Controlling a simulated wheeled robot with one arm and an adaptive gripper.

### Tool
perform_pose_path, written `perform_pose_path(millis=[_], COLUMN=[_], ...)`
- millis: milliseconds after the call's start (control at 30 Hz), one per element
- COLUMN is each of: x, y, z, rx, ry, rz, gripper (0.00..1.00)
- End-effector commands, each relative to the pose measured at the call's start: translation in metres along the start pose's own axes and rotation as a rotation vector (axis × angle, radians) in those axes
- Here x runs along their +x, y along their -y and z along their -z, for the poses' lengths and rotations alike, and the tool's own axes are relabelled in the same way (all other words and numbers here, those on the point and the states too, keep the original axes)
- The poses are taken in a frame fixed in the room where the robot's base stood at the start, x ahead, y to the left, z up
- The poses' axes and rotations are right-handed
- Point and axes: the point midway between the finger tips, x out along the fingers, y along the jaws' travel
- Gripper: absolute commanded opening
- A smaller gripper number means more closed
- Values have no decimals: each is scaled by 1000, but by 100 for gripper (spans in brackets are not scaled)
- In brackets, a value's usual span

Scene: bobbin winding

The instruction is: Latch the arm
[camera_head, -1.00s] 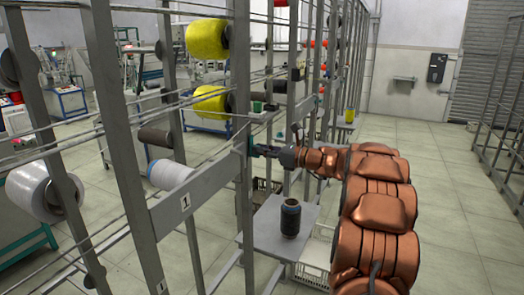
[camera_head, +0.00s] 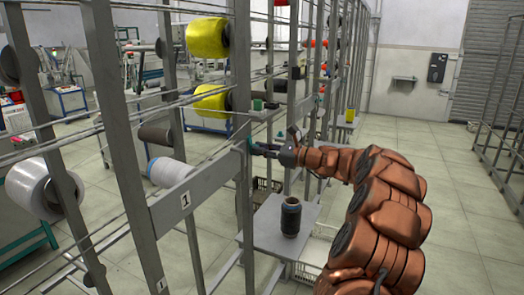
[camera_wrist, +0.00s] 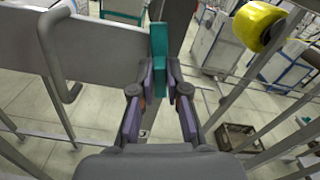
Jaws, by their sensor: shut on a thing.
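A teal tab (camera_wrist: 158,45) stands upright at the end of a grey crossbar in the wrist view. In the head view the grey crossbar (camera_head: 208,183) carries a white label "1" and runs to an upright post of the rack. My gripper (camera_wrist: 160,74) is shut on the teal tab, with a purple-padded finger on each side. In the head view my gripper (camera_head: 252,148) is level with the crossbar's right end, beside the post. Whether the crossbar touches the post or is fastened there cannot be told.
A dark bobbin (camera_head: 291,218) stands on a grey shelf (camera_head: 268,238) below my gripper. Yellow bobbins (camera_head: 208,39) and a white bobbin (camera_head: 168,172) sit on the rack. A crate (camera_wrist: 238,138) lies low to the right in the wrist view. The aisle floor is clear.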

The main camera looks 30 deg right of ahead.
Motion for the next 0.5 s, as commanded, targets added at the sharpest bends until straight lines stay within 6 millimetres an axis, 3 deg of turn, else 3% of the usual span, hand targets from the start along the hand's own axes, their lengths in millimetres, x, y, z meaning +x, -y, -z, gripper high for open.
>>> perform_pose_path(millis=[500], x=[1], y=[-10], z=[7], rx=[-366], ry=[3], rz=[-1], gripper=[0])
